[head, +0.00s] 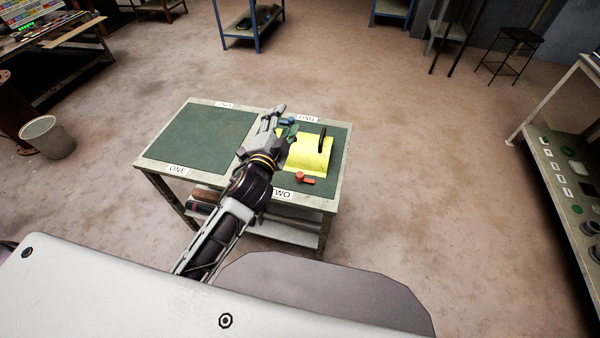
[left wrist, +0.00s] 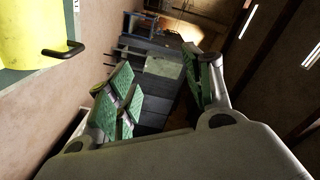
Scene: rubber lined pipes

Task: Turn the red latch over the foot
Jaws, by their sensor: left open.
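The red latch (head: 306,179) sits at the near edge of the yellow foot (head: 310,158), on the right-hand green mat. I cannot tell how far it overlaps the foot. A black handle (head: 322,139) stands on the foot; the handle (left wrist: 64,50) and part of the yellow foot (left wrist: 28,32) also show at upper left in the left wrist view. My left gripper (head: 287,119) is open and empty, above the far-left part of the foot and away from the red latch. Its spread fingers (left wrist: 160,88) show green pads in the wrist view. My right gripper is out of view.
A small blue part (head: 287,121) shows behind the gripper, partly hidden. The left green mat (head: 205,135) on the table (head: 150,160) is bare. A bucket (head: 47,138) stands left on the floor, and a bench (head: 560,170) with parts stands right.

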